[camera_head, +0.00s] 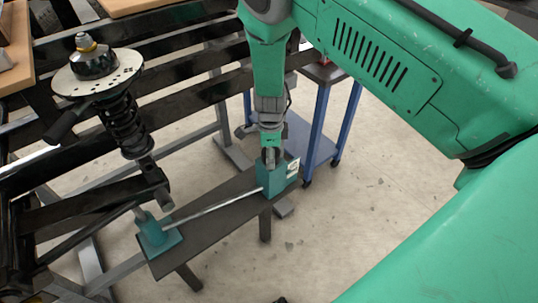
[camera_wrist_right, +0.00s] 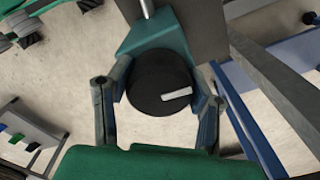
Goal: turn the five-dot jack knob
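A teal jack box (camera_head: 272,178) with a pale label stands at the right end of a dark bench; the label's dots are too small to count. Its round black knob (camera_wrist_right: 160,82) with a white mark faces the right wrist camera. My right gripper (camera_head: 270,155) is at this box. In the right wrist view its two fingers (camera_wrist_right: 160,90) stand apart, one on each side of the knob; I cannot tell whether they touch it. A second teal block (camera_head: 157,232) stands at the bench's left end, joined by a metal rod (camera_head: 213,205). My left gripper does not show clearly.
A black spring strut (camera_head: 125,125) with a round top plate stands on a dark frame at the left. A blue-legged cart (camera_head: 318,125) is behind the box. Open concrete floor lies right of the bench. My green right arm covers the upper right.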

